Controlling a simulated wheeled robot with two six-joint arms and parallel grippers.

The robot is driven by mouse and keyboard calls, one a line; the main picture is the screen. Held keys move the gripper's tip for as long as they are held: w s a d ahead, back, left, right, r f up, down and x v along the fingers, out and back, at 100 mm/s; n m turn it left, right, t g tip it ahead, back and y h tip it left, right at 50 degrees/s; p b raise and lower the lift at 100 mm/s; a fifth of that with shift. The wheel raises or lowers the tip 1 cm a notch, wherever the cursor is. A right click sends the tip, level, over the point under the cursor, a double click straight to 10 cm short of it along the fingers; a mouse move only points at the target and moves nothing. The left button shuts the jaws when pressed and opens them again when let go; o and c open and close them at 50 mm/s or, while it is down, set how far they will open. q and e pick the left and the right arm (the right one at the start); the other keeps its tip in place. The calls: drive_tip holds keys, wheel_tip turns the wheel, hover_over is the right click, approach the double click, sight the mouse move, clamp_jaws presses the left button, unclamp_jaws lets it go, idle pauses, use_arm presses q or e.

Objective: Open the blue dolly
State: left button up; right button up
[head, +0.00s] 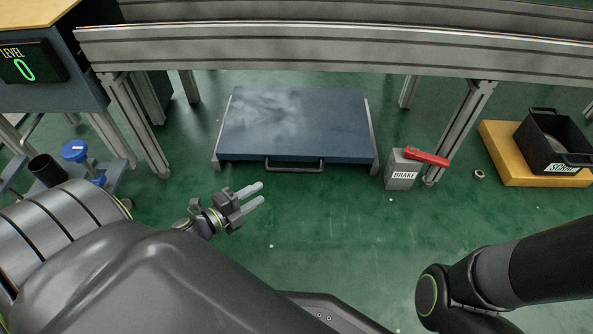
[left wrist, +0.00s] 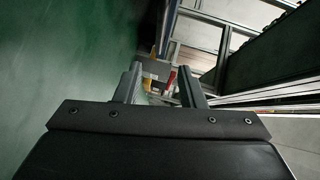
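The blue dolly (head: 295,125) is a flat dark-blue slab on the green floor beneath the rail frame, with pale rails along both sides. A black bar handle (head: 293,166) runs along the middle of its front edge. My left gripper (head: 262,193) is in front of the dolly, left of the handle and apart from it, pointing right. Its two fingers are spread with nothing between them; the left wrist view (left wrist: 159,72) also shows the gap. My right arm comes in at the lower right, and its gripper is out of view.
A grey box marked BRAKE (head: 402,172) with a red lever (head: 428,157) stands just right of the dolly. A black scrap bin (head: 553,148) sits on a yellow base (head: 502,158) farther right. Frame legs (head: 462,130) flank the dolly. The floor (head: 330,225) in front is mostly clear.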

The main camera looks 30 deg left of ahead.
sight(294, 172)
use_arm(q)
drive_tip(key=b+x, duration=0.2)
drive_tip(key=x, duration=1.3)
drive_tip(key=shift+w+f, duration=0.1)
drive_tip(key=shift+w, duration=0.05)
drive_tip(key=shift+c, duration=0.5)
clamp_jaws()
